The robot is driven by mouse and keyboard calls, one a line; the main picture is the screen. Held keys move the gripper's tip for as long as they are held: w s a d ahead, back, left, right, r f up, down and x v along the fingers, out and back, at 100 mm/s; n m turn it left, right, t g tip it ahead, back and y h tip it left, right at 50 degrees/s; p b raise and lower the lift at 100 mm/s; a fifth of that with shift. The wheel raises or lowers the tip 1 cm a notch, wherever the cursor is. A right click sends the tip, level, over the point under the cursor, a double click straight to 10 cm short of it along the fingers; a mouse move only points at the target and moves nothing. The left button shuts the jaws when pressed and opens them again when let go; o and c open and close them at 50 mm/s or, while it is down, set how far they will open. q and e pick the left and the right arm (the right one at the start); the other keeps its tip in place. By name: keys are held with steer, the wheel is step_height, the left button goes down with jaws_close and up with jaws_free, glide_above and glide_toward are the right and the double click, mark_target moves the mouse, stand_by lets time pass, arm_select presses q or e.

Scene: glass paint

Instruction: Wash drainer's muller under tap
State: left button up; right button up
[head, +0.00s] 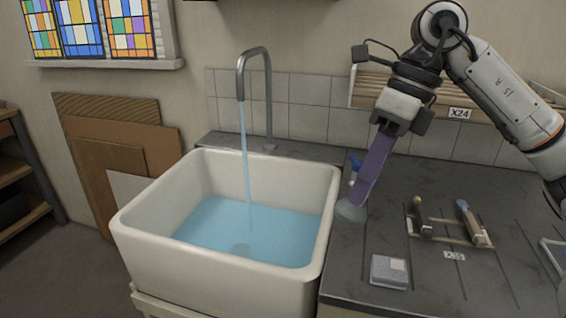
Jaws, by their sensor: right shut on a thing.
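The muller (350,211) is at the left edge of the dark drainer (345,262), just right of the sink. Its pale, glassy foot shows below, and a blue part shows higher up. My right gripper (360,193) reaches down from the upper right with long purple fingers. It is shut on the muller and hides much of its middle. I cannot tell whether the foot touches the drainer. The tap (268,95) arches over the sink, and a stream of water (246,160) falls from it. My left gripper is out of view.
The white sink (222,284) holds blue water, and its right wall stands beside the muller. A grey block (390,271) lies on the drainer in front. A rack labelled X33 (453,243) with tools stands to the right. A shelf labelled X24 (459,114) is behind my right arm.

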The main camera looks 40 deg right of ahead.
steer(key=r+m, duration=0.1)
steer(key=d+r+m+t, duration=0.1)
steer(key=s+r+m, duration=0.1)
steer(key=shift+d+m, duration=0.15)
steer(key=shift+m, duration=0.15)
steer(key=shift+s+d+r+m+t, duration=0.35)
steer(key=shift+r+m+t, duration=0.1)
steer(key=shift+m, duration=0.25)
steer(key=shift+r, duration=0.25)
